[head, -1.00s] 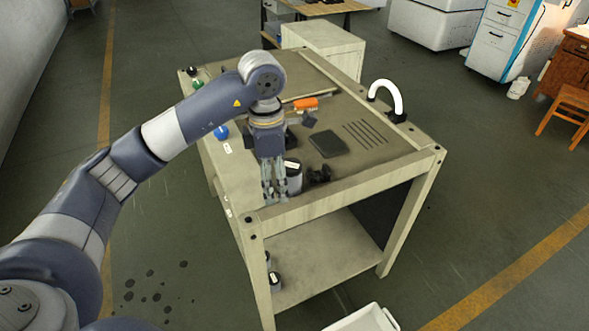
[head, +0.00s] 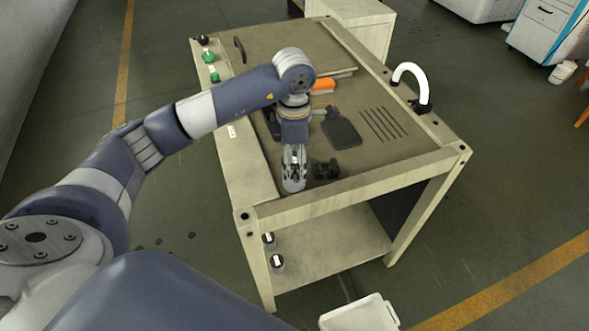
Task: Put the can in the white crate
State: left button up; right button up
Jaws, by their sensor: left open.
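The can (head: 293,186) is a grey cylinder standing on the worktable top near its front left. My left gripper (head: 294,165) points down over it, with its open fingers at the can's upper part; they hide most of it, and I cannot tell whether they touch it. The white crate (head: 359,315) is on the floor in front of the table, cut off by the bottom edge. My right gripper is not in view.
A small black object (head: 326,169) is right beside the can. A dark flat plate (head: 341,129) and an orange-topped item (head: 323,86) lie further back. Two small dark containers (head: 277,262) stand on the lower shelf. The table's front rail (head: 350,187) lies between can and crate.

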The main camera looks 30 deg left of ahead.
pick_arm(q)
notch_tip(320, 180, down, 4)
jog(key=shift+w+f+p, duration=0.15)
jog(key=shift+p, duration=0.6)
jog(key=shift+f, duration=0.1)
jog(key=shift+c, duration=0.4)
jog(key=c, duration=1.1)
jog(key=shift+c, duration=0.4)
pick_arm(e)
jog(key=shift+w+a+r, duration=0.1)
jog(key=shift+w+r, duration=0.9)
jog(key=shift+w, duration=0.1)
